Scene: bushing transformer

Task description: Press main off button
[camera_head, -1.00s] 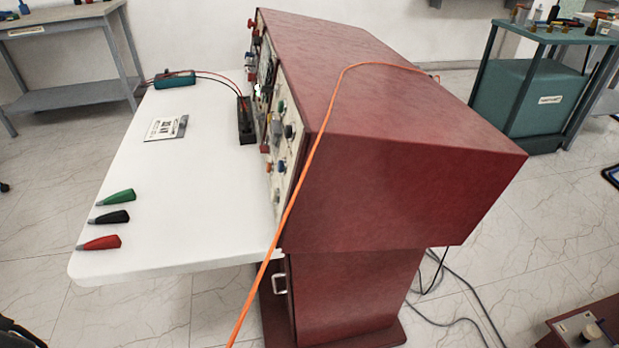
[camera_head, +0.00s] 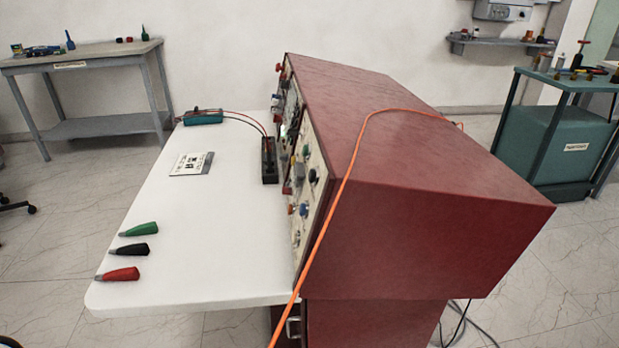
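The control panel (camera_head: 308,190) is the left face of a large red cabinet (camera_head: 420,190). I see it at a steep angle, so its buttons and knobs are small and partly overlap. A red knob or button (camera_head: 279,67) stands out at the panel's far upper end. Green, black, blue and orange-red controls show on the near part. I cannot tell which one is the main off button. My gripper is not in view.
A white table top (camera_head: 215,250) juts left from the cabinet, with green, black and red plugs (camera_head: 122,275), a card, a teal meter (camera_head: 203,117) and a black block on it. An orange cable (camera_head: 325,215) crosses the cabinet. Grey and teal tables stand behind.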

